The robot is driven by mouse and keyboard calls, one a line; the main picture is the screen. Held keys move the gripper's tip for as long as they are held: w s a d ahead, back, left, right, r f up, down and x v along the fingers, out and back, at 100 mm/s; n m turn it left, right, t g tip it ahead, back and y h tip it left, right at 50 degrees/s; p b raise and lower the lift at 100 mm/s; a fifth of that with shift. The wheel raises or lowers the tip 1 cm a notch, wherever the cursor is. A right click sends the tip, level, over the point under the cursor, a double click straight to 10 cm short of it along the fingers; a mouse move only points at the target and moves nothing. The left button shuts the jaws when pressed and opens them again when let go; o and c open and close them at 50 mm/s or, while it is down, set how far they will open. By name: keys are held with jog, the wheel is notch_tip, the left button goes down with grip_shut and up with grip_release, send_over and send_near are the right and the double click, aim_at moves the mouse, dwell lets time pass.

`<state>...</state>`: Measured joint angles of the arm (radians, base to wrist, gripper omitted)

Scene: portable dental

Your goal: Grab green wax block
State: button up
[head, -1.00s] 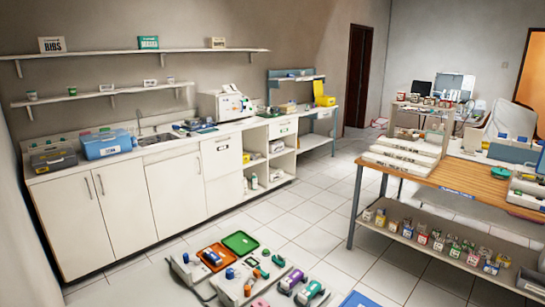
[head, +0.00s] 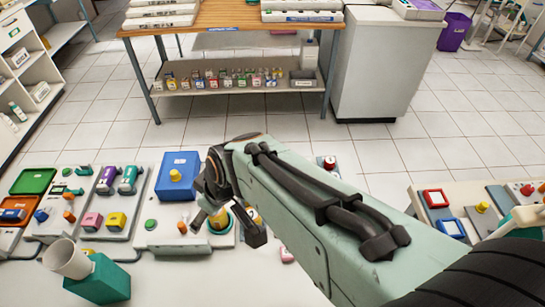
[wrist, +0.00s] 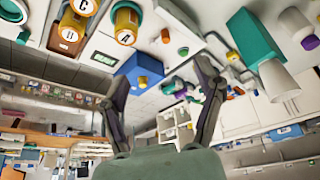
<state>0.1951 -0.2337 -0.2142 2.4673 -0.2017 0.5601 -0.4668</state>
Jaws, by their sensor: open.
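I cannot tell for sure which item is the green wax block. A teal-green block (head: 100,282) stands at the front left in the head view, with a white cylinder (head: 67,259) beside it. The teal block also shows at the upper right in the wrist view (wrist: 256,40). My gripper (head: 230,228) is over the middle of the bench, right of the teal block and apart from it. In the wrist view its two fingers (wrist: 165,85) are spread with nothing held between them. The gripper partly hides a yellow-orange round part below it.
A blue box with a yellow knob (head: 178,178) stands behind the gripper. Panels with purple and teal devices (head: 118,180) and a green tray (head: 33,181) are at left. Another panel with red and blue frames (head: 440,205) is at right. Tiled floor lies beyond.

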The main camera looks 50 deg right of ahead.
jog(key=s+d+f+m+g+h, duration=0.1)
jog(key=s+d+f+m, duration=0.2)
jog(key=d+f, duration=0.35)
jog(key=s+d+f+m+g+h, duration=0.1)
jog(key=s+d+f+m, duration=0.25)
jog(key=d, duration=0.65)
jog(key=s+d+f+m+g, duration=0.1)
jog(key=s+f, duration=0.1)
jog(key=s, duration=0.2)
jog(key=s+d+f+m, duration=0.1)
jog(key=s+f, duration=0.1)
jog(key=s, duration=0.2)
jog(key=s+d+f+m+g+y, duration=0.1)
jog(key=s+f, duration=0.1)
jog(key=s, duration=0.2)
jog(key=shift+f+m+g, duration=0.25)
jog(key=shift+f+g, duration=0.05)
notch_tip(320, 180, down, 6)
jog(key=shift+w+f, duration=0.1)
jog(key=shift+f, duration=0.15)
jog(key=c, duration=1)
